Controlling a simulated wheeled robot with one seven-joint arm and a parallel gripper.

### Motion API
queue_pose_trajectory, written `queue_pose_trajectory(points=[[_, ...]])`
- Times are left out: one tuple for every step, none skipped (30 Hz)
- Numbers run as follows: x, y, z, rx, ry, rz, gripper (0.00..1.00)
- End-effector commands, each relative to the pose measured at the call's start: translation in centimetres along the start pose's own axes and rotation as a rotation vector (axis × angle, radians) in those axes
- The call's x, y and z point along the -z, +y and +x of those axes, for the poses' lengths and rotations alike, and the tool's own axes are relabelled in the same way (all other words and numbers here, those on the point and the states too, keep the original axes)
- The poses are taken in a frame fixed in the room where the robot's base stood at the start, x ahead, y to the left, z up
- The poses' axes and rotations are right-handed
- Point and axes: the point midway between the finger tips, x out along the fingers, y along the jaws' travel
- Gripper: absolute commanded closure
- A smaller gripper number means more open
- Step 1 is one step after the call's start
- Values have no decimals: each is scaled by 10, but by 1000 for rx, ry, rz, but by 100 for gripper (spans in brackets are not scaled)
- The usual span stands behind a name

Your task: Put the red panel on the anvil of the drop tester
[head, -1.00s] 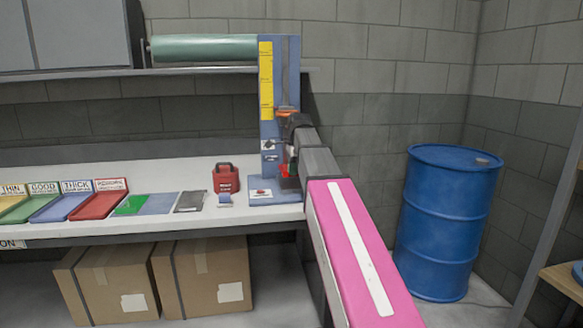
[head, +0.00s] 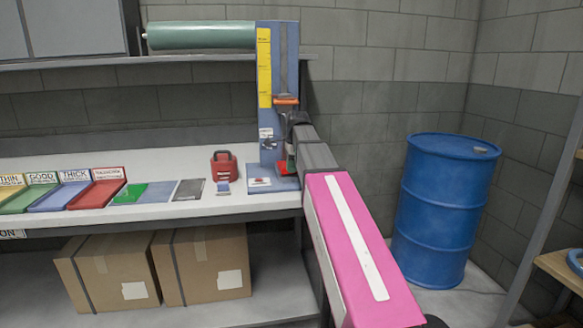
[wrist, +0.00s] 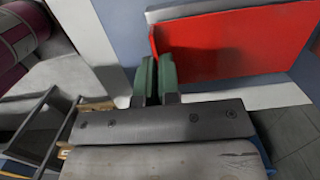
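The red panel (wrist: 235,45) fills the upper right of the wrist view, its flat face towards the camera. The drop tester shows in the head view as a blue column (head: 286,50) with a yellow scale and an orange-edged carriage (head: 286,101) partway up. My gripper (head: 289,160) is low in front of the column, with red and green showing there. The anvil is mostly hidden by my arm and the panel; contact cannot be told.
A red container (head: 224,168) stands left of the tester's blue base (head: 262,187). Coloured trays (head: 98,194), mats and a dark grey plate (head: 189,190) line the bench (head: 160,211). A blue drum (head: 443,210) stands right of my arm. Boxes (head: 207,265) are under the bench.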

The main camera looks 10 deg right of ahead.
Motion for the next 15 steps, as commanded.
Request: queue_pose_trajectory(points=[[0, 0, 0, 0, 0, 0, 100], [0, 0, 0, 0, 0, 0, 100], [0, 0, 0, 0, 0, 0, 100], [0, 0, 0, 0, 0, 0, 100], [0, 0, 1, 0, 0, 0, 100], [0, 0, 1, 0, 0, 0, 100], [0, 0, 2, 0, 0, 0, 100], [0, 0, 2, 0, 0, 0, 100], [0, 0, 3, 0, 0, 0, 100], [0, 0, 3, 0, 0, 0, 100], [0, 0, 4, 0, 0, 0, 100], [0, 0, 5, 0, 0, 0, 100], [1, 0, 5, 0, 0, 0, 100], [1, 0, 6, 0, 0, 0, 100], [1, 0, 6, 1, 0, 0, 100]])
